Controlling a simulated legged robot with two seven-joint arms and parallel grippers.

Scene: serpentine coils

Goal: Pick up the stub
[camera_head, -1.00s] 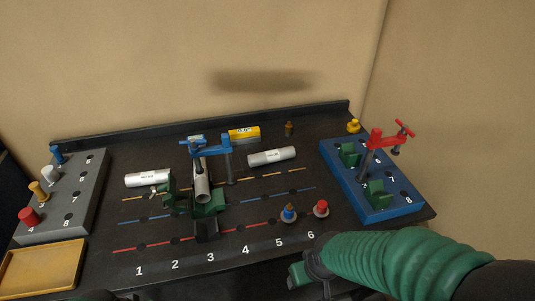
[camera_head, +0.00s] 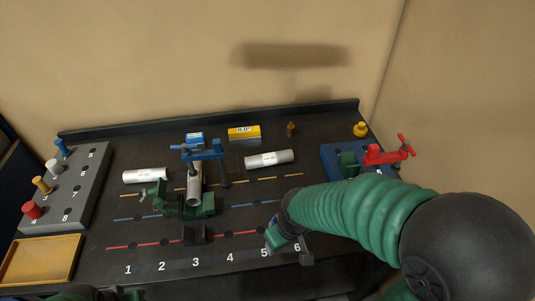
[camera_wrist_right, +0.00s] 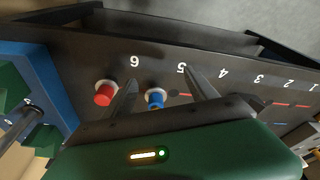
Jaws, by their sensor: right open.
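Which piece is the stub is not marked. A blue-topped peg (camera_wrist_right: 155,98) on a light ring stands between the spread fingers of my right gripper (camera_wrist_right: 163,92) in the right wrist view. A red peg (camera_wrist_right: 105,93) on a similar ring stands just outside the left finger. My right gripper (camera_head: 287,243) is low near numbers 5 and 6 in the head view. It is open and hides most of these pegs there. Two white labelled cylinders lie on the table, one at left (camera_head: 146,175), one right of centre (camera_head: 268,159). Part of my left arm shows at the bottom edge; its finger state is unclear.
A green vise (camera_head: 188,205) with a blue clamp (camera_head: 207,152) holds a tube at centre. A grey peg block (camera_head: 72,207) and yellow tray (camera_head: 40,261) are at left. A blue block (camera_head: 332,157) with a red clamp (camera_head: 385,154) is at right, partly behind my right arm.

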